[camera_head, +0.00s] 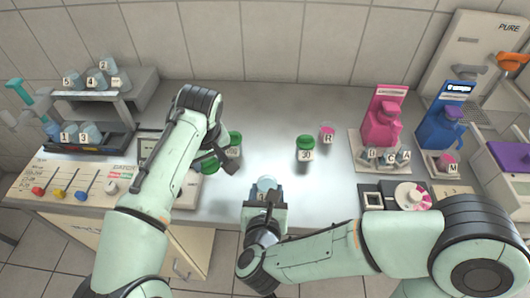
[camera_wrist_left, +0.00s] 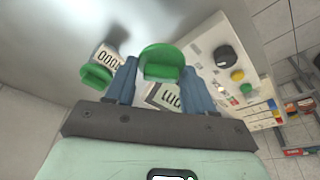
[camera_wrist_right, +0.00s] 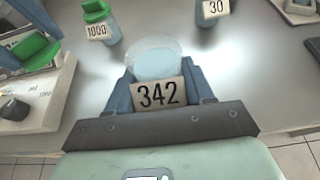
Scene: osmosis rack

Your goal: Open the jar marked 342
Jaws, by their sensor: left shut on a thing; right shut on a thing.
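The jar marked 342 (camera_wrist_right: 158,92) is clear with pale blue contents. Its top is open with no lid on it, and its label faces the right wrist camera. My right gripper (camera_wrist_right: 160,85) is shut around it near the bench's front edge. The jar also shows in the head view (camera_head: 266,184). I cannot tell whether it touches the bench. My left gripper (camera_wrist_left: 160,82) is shut on a green lid (camera_wrist_left: 162,62), apart from the jar and to its left. The lid also shows in the head view (camera_head: 210,167), partly hidden by my gripper.
A green-lidded jar marked 1000 (camera_wrist_right: 97,30) stands close behind the held lid. A green-lidded jar marked 30 (camera_head: 305,150) stands further right. A panel with coloured knobs (camera_head: 75,185) is at the left. Pink (camera_head: 382,122) and blue (camera_head: 440,125) dispensers stand right. The bench's middle back is clear.

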